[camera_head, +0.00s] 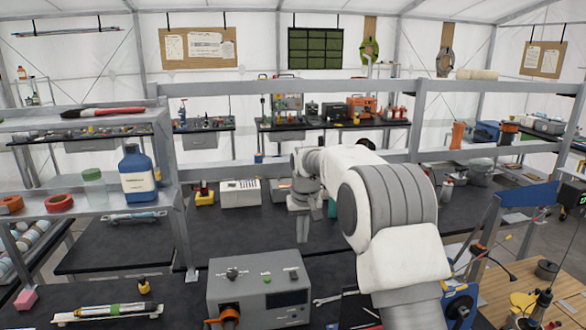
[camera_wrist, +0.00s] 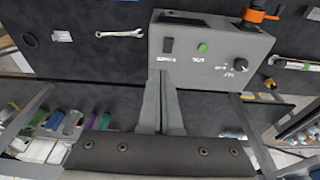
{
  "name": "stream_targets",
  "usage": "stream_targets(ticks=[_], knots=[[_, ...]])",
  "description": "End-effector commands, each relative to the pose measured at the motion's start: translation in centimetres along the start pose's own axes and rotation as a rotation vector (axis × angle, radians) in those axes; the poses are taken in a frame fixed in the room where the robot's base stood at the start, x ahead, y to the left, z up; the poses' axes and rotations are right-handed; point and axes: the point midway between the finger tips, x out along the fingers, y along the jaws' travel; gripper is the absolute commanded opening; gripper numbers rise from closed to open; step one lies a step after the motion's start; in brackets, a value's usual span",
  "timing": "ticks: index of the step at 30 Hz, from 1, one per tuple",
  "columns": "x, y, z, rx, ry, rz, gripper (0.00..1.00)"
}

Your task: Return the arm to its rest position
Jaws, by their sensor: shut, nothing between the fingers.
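My arm (camera_head: 395,215) rises from the lower right in the head view and bends forward over the dark bench. My gripper (camera_head: 301,222) hangs downward past the far side of the grey control box. In the wrist view its two fingers (camera_wrist: 163,105) lie together, shut and empty, pointing toward the grey box (camera_wrist: 205,55). The gripper appears apart from the box.
A metal shelf at left holds a blue bottle (camera_head: 138,174) and red tape rolls (camera_head: 59,202). A wrench (camera_wrist: 119,33) lies beside the box. A metal frame (camera_head: 300,87) crosses behind the arm. A blue-framed device (camera_head: 500,215) stands right. Dark bench surface left of the gripper is mostly clear.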

Motion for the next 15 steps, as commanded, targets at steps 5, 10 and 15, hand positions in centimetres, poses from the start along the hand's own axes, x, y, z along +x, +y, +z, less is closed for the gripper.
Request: stream_targets(ticks=[5, 10, 15], knots=[[-5.5, 1.4, 3.4, 0.019, 0.041, 0.009, 0.0], [-9.7, 2.5, 7.3, 0.038, 0.076, 0.018, 0.0], [-13.0, 3.3, 12.0, 0.058, 0.112, 0.025, 0.0]])
